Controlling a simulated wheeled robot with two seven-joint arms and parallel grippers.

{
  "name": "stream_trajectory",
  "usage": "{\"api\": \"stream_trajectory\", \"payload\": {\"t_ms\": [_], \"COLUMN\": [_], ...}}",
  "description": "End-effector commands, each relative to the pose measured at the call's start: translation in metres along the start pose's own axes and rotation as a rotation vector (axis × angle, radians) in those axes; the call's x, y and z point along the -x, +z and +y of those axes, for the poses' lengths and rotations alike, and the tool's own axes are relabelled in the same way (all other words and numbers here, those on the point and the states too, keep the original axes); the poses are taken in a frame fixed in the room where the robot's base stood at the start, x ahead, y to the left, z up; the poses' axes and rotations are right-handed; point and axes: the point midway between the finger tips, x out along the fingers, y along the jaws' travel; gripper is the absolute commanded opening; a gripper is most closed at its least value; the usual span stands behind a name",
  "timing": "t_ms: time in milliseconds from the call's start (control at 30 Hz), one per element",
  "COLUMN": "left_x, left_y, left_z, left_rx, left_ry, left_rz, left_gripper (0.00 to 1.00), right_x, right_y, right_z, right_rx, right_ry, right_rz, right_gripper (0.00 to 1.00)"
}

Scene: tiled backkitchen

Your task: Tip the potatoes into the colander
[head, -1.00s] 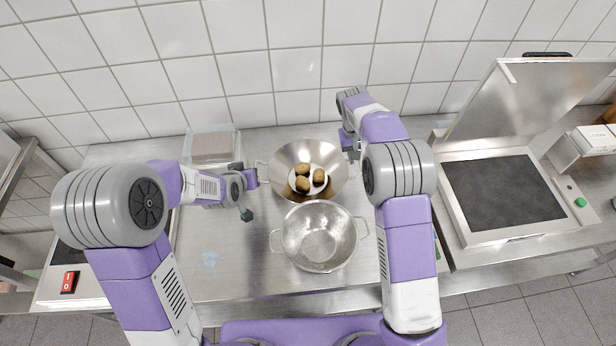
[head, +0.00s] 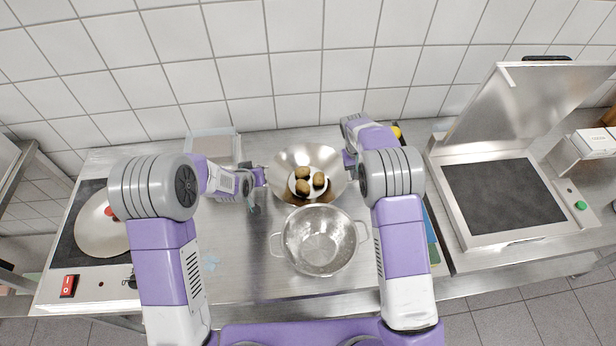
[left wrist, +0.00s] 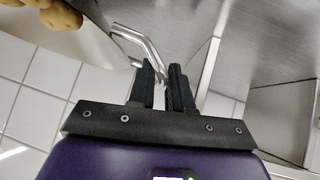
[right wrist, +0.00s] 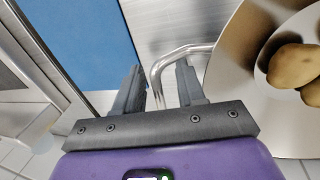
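Several brown potatoes (head: 303,187) lie in the bottom of a wide steel bowl (head: 328,159) near the wall. The empty steel colander (head: 318,251) with two loop handles stands just in front of it. My left gripper (head: 260,176) is at the bowl's left handle; in the left wrist view its fingers (left wrist: 162,72) are close together with the handle (left wrist: 142,42) between them. My right gripper (head: 348,160) is at the bowl's right side; in the right wrist view its fingers (right wrist: 157,80) stand apart around the right handle (right wrist: 178,52), with gaps.
A clear container (head: 213,147) stands behind my left arm. A hob with a round lid or pan (head: 100,235) is at left. An open contact grill (head: 505,195) stands at right. A blue board (head: 431,237) lies beside my right arm.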

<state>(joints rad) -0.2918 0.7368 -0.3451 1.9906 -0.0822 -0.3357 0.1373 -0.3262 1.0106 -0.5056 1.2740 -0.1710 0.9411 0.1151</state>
Motion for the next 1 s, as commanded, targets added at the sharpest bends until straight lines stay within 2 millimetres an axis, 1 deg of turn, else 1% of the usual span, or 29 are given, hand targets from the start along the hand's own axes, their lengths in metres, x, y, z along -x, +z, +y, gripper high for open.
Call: {"api": "stream_trajectory", "payload": {"t_ms": [233, 267, 300, 367, 500, 1000], "left_x": [-0.0005, -0.0005, -0.0004, -0.0004, -0.0003, -0.0003], "left_y": [-0.0002, -0.0001, -0.0001, -0.0001, 0.0000, 0.0002], "left_z": [-0.0001, -0.0001, -0.0001, -0.0001, -0.0002, -0.0002], "left_rx": [0.000, 0.000, 0.000, 0.000, 0.000, 0.000], "left_ry": [0.000, 0.000, 0.000, 0.000, 0.000, 0.000], "left_rz": [0.000, 0.000, 0.000, 0.000, 0.000, 0.000], "left_gripper": [0.19, 0.16, 0.10, 0.01, 0.00, 0.00], "right_x": [-0.0006, -0.0005, -0.0005, -0.0004, -0.0003, 0.0000], "right_y": [0.0000, 0.0000, 0.0000, 0.0000, 0.0000, -0.0001], "right_z": [0.0003, 0.0003, 0.0003, 0.0003, 0.0003, 0.0003], "right_rx": [0.000, 0.000, 0.000, 0.000, -0.001, -0.001], "right_ry": [0.000, 0.000, 0.000, 0.000, 0.000, 0.000], "right_rz": [0.000, 0.000, 0.000, 0.000, 0.000, 0.000], "right_gripper": [0.39, 0.36, 0.30, 0.21, 0.00, 0.00]}}
